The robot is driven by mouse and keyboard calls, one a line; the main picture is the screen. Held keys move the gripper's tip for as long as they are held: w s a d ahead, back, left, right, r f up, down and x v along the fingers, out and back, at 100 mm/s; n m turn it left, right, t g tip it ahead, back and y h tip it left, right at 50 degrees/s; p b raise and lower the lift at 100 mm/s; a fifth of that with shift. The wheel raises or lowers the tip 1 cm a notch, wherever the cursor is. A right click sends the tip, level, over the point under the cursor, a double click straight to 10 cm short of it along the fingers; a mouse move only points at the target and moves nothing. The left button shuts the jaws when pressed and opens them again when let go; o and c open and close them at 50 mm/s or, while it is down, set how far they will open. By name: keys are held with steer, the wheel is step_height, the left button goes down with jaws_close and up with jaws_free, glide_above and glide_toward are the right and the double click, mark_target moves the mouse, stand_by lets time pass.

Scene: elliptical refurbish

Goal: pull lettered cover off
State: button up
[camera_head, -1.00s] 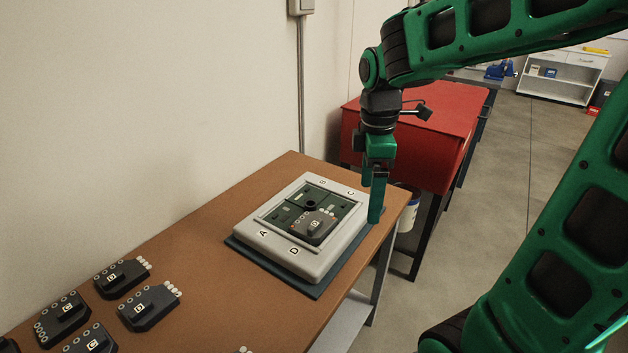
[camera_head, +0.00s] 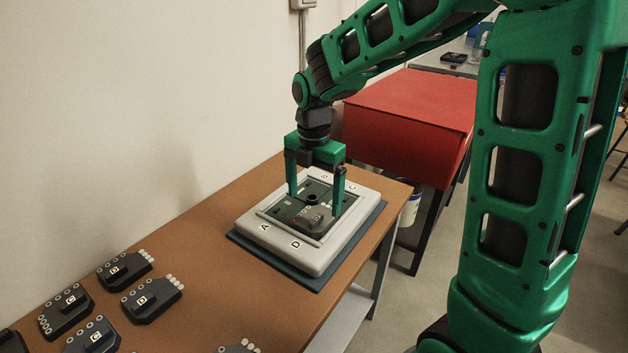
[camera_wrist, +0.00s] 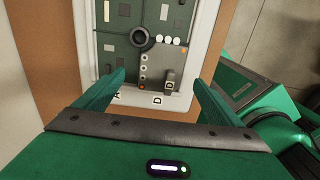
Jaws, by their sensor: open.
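The grey housing (camera_head: 262,238) lies on the table, its rim lettered A, B, C and D. Inside, the dark cover marked D (camera_head: 313,222) sits in the compartment by the rim letter D; its raised lettered grip shows in the wrist view (camera_wrist: 170,84). A round black hub (camera_wrist: 140,38) stands at its corner, at the housing's middle. My gripper (camera_head: 316,199) is open and empty above the housing, pointing down. In the wrist view, my fingers (camera_wrist: 158,79) lie either side of the D cover, apart from it. Their exact height above it is unclear.
Several loose dark lettered covers (camera_head: 152,299) lie on the brown table (camera_head: 215,220) at the left and front. A mat (camera_head: 308,281) lies under the housing. The wall is close on the left. A red cabinet (camera_head: 405,115) stands behind the table.

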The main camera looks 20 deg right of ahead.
mark_target(313, 211)
steer(key=shift+f, duration=2.6)
steer(key=c, duration=2)
steer(key=shift+w+a, duration=0.1)
